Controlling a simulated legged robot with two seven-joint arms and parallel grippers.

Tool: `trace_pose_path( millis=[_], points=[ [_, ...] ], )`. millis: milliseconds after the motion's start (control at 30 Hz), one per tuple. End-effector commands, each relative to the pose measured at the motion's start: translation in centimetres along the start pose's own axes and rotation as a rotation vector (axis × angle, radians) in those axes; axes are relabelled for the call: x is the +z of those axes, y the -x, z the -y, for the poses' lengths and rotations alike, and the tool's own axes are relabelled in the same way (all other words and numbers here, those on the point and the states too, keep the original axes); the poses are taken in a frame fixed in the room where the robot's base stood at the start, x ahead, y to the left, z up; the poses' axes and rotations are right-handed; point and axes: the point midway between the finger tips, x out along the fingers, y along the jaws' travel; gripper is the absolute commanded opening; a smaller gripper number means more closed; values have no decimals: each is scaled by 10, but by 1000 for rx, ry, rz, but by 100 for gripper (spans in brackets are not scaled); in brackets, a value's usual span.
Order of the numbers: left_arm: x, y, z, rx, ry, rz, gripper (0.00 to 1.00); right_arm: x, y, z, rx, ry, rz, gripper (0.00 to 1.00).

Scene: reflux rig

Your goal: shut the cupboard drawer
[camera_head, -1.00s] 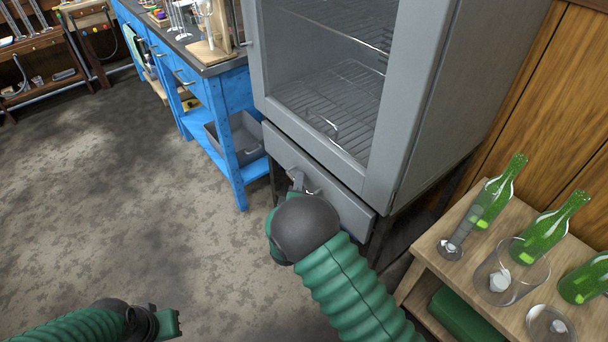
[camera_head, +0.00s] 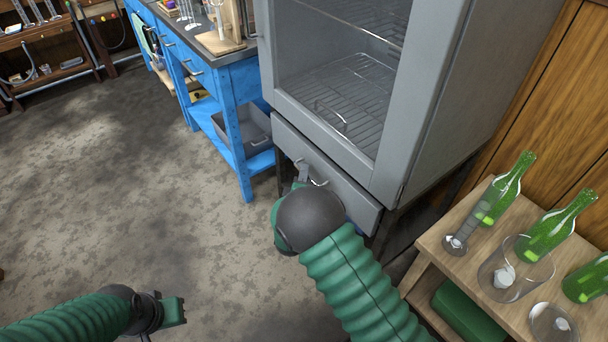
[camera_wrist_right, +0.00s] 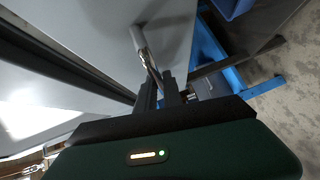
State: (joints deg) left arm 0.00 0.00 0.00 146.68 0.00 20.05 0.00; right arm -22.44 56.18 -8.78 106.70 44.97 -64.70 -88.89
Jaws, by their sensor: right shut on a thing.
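The grey cupboard (camera_head: 420,110) stands at the upper right with its drawer (camera_head: 350,193) below the glass door. The drawer front sits close under the cupboard body; I cannot tell how much of a gap is left. My right gripper (camera_head: 302,174) is at the metal drawer handle (camera_head: 319,183), partly hidden by my own wrist. In the right wrist view the fingers (camera_wrist_right: 163,95) are shut on the handle (camera_wrist_right: 148,55), against the pale drawer front. My left gripper (camera_head: 172,312) hangs low at the bottom left, away from everything; its fingers are unclear.
A blue workbench (camera_head: 235,100) with a grey bin (camera_head: 250,132) on its shelf stands left of the cupboard. A wooden side table (camera_head: 430,235) with green bottles (camera_head: 545,235) and glassware is close to the right of my arm. The floor (camera_head: 150,200) on the left is clear.

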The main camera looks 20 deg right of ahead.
Motion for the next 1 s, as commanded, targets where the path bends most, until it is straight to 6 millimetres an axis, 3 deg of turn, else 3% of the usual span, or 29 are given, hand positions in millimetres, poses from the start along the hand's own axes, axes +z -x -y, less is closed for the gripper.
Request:
trace_pose_path(
  millis=[1000],
  points=[
    [0, 2, 0, 0, 0, 0, 0, 10, -2, 5, -16, 4, 14, 0]
  ],
)
